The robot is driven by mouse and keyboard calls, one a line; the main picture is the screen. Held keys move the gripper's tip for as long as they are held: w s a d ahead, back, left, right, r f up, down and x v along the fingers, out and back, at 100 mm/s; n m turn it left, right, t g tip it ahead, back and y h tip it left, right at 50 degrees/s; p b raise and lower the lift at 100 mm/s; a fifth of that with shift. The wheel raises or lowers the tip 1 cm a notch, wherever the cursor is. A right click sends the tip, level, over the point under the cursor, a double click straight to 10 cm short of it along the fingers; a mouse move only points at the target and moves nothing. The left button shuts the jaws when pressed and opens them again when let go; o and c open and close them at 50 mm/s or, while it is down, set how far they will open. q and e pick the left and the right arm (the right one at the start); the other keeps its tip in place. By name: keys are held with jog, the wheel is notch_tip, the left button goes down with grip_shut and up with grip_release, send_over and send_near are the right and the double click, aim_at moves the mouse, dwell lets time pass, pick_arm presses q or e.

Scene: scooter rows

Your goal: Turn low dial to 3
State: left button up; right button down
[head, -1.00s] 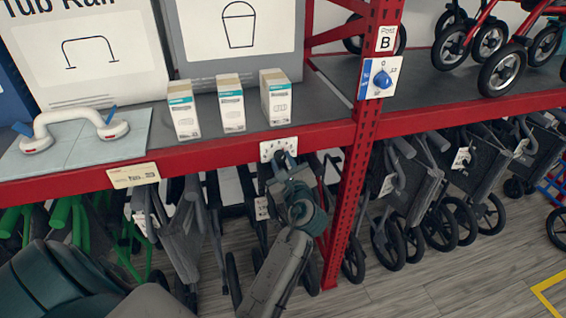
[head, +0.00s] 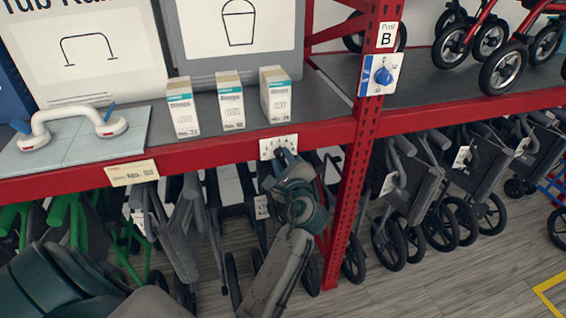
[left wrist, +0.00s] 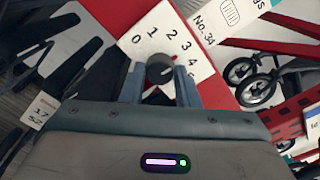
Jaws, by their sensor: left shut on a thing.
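The low dial (head: 267,150) is a white plate on the red shelf edge, below the boxes. In the left wrist view it shows as a white plate with numbers from 0 upward around a dark round knob (left wrist: 160,68). My left gripper (head: 284,158) reaches up to it from below. In the left wrist view its two fingers (left wrist: 160,80) stand on either side of the knob, shut on it. My right gripper is in neither view.
A second dial with a blue knob (head: 383,75) is on the red post (head: 351,185), higher and to the right. Three small boxes (head: 230,104) and a white grab handle (head: 72,124) are on the shelf. Folded walkers (head: 415,190) crowd the space below.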

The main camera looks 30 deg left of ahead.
pick_arm(q)
jog(key=shift+n, duration=0.5)
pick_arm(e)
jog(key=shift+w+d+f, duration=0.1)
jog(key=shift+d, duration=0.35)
